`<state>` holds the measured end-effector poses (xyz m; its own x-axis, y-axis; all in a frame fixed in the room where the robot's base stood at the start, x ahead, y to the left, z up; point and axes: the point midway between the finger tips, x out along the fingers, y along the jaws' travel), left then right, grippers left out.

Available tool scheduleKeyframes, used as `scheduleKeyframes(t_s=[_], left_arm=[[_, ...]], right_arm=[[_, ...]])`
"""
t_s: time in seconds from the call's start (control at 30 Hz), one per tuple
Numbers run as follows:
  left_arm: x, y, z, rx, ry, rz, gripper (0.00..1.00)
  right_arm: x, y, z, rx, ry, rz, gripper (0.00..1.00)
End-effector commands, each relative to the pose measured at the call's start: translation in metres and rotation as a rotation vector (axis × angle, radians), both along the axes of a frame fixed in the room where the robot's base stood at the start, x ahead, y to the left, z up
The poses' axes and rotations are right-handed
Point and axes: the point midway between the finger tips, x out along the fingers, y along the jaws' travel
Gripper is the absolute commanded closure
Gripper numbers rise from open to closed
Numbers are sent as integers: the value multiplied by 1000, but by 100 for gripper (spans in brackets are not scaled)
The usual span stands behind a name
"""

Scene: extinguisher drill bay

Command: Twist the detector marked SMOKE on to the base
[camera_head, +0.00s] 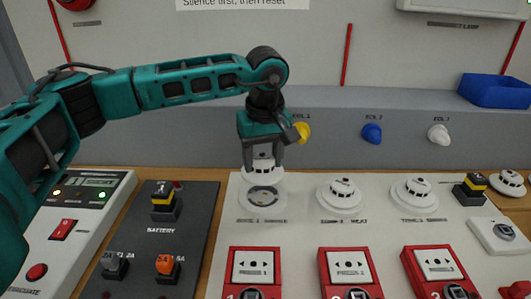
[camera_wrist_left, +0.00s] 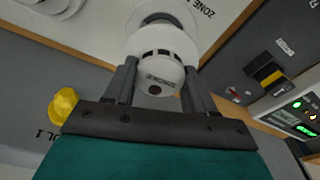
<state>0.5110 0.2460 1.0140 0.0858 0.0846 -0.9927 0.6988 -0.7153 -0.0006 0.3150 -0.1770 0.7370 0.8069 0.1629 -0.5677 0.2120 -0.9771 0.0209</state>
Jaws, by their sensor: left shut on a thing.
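My left gripper (camera_head: 262,158) points down over the left end of the white board and is shut on a white detector (camera_head: 263,172). In the left wrist view the detector (camera_wrist_left: 158,72) sits between the two fingers, with small dark lettering on its face that looks like SMOKE. The round white base (camera_head: 263,199) is directly below it, with a grey ring on top. In the left wrist view part of the base (camera_wrist_left: 170,18) shows behind the detector. The detector appears just above the base; I cannot tell whether they touch. My right gripper is not in view.
Red call points (camera_head: 254,268) line the front. A dark battery panel (camera_head: 190,205) lies left. A yellow knob (camera_head: 302,132) is on the wall close behind the gripper. A blue bin (camera_head: 497,91) is at back right.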

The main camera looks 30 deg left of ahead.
Motion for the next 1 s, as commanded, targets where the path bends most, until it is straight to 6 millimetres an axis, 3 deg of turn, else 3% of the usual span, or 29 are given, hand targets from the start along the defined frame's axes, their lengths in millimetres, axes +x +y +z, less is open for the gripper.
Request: scheduleKeyframes(t_s=[0.47,1.0], left_arm=[[0,0,-43,0,0,1,78],[0,0,-48,0,0,1,78]], right_arm=[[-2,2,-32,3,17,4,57],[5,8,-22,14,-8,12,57]])
